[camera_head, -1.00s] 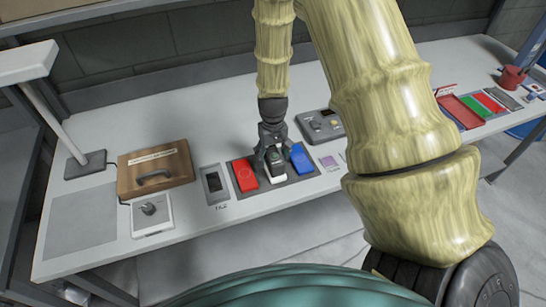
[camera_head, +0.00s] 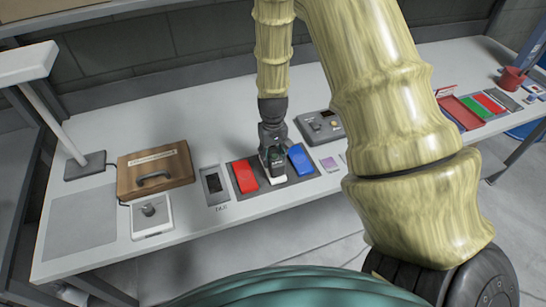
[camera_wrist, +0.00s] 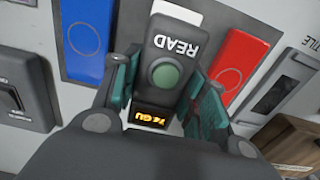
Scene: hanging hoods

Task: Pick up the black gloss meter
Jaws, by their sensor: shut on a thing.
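The black gloss meter (camera_head: 275,160) is a dark handheld device with a READ label, a round green button and a lit orange display, all clear in the wrist view (camera_wrist: 172,48). My gripper (camera_head: 270,148) is shut on it, with a teal-padded finger on each side in the wrist view (camera_wrist: 162,88). The meter is over the dark mat (camera_head: 292,182), between a red block (camera_head: 245,177) and a blue block (camera_head: 300,159). A white patch shows at its far end. I cannot tell whether its underside touches the mat.
The red and blue blocks stand close on either side. A framed dark panel (camera_head: 214,184), a wooden box with a handle (camera_head: 155,168) and a knob device (camera_head: 152,215) lie left. A grey control box (camera_head: 321,126) stands behind right.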

